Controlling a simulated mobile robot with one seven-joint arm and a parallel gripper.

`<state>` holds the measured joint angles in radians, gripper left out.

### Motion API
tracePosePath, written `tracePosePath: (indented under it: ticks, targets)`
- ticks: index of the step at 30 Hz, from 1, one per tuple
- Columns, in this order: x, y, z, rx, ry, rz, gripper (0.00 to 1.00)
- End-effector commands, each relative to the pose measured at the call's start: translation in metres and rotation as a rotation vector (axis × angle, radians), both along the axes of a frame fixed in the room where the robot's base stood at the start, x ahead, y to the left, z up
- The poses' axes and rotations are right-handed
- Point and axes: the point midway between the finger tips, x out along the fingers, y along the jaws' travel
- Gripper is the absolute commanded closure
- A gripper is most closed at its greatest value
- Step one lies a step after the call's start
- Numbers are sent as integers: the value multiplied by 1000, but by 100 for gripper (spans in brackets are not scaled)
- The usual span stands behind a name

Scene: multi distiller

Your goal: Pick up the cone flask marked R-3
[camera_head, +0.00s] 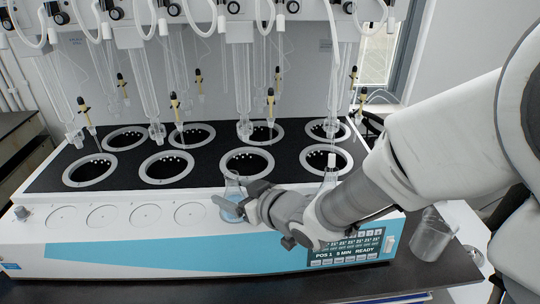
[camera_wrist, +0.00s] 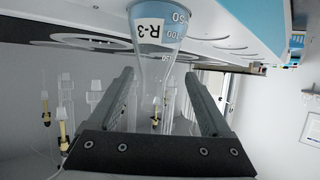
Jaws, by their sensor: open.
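The cone flask marked R-3 (camera_wrist: 155,38) hangs upside down in the wrist view, with its label and pale blue lower part at the top and its clear neck between my fingers. In the head view the flask (camera_head: 232,196) stands on the front ledge of the distiller, left of my gripper (camera_head: 248,203). My gripper (camera_wrist: 160,78) is open, with one finger on each side of the neck and visible gaps. My wrist hides part of the ledge and of the flask's right side in the head view.
The distiller (camera_head: 130,245) has two rows of ringed wells, with glass tubes and yellow-black fittings hanging above. Several empty round ledge spots (camera_head: 145,215) lie left of the flask. A glass beaker (camera_head: 432,236) stands at the right on the dark bench.

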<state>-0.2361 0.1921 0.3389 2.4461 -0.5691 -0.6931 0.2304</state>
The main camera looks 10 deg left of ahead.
Motion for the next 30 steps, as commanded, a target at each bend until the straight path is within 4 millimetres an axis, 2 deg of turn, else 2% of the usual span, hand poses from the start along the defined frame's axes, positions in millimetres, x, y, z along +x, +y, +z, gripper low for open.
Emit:
tracePosePath:
  ticks: [5, 15, 23, 26, 30]
  targets:
    - [8, 7, -7, 0, 1, 0, 18]
    - [31, 34, -25, 0, 0, 1, 18]
    - [33, 35, -25, 0, 0, -1, 18]
    - [33, 35, -25, 0, 0, -1, 32]
    - [33, 35, -25, 0, 0, -1, 57]
